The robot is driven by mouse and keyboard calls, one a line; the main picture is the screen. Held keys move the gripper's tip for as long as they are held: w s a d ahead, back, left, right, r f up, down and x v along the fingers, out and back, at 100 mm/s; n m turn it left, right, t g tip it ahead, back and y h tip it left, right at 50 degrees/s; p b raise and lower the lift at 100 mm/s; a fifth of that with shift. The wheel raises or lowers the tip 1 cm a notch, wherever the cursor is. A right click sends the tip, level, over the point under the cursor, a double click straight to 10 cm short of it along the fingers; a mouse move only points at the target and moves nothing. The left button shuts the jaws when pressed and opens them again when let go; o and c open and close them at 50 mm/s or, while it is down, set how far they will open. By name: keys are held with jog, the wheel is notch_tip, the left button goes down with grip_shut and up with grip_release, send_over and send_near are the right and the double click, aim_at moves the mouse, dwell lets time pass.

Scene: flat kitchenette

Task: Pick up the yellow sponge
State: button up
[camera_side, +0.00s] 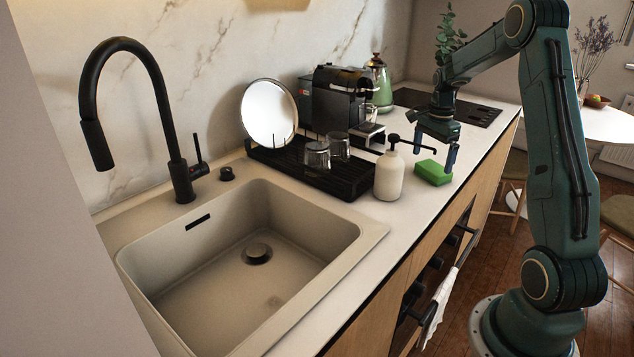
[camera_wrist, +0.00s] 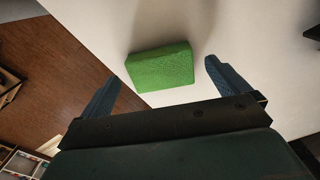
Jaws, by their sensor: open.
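A green sponge (camera_side: 434,173) lies flat on the white countertop near its front edge, right of the soap dispenser. I see no yellow sponge in either view; this one is green. My gripper (camera_side: 434,152) is open, above the sponge and apart from it. In the wrist view the sponge (camera_wrist: 160,68) shows between and a little beyond the two blue fingertips, nearer the left one, turned slightly. Nothing is between the jaws in contact.
A white soap dispenser (camera_side: 389,176) with a dark pump stands close left of the sponge. Behind it is a black drying rack (camera_side: 345,184) with glasses and a plate. The sink (camera_side: 190,300) is at left. The counter's front edge drops to a wooden floor (camera_wrist: 50,70).

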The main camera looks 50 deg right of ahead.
aim_at(431, 168)
jog(key=shift+s+f, duration=0.1)
jog(key=shift+f, duration=1.8)
jog(key=shift+c, duration=0.4)
jog(key=c, duration=0.8)
jog(key=shift+r, duration=0.1)
notch_tip(431, 168, up, 20)
jog(key=shift+f, duration=0.1)
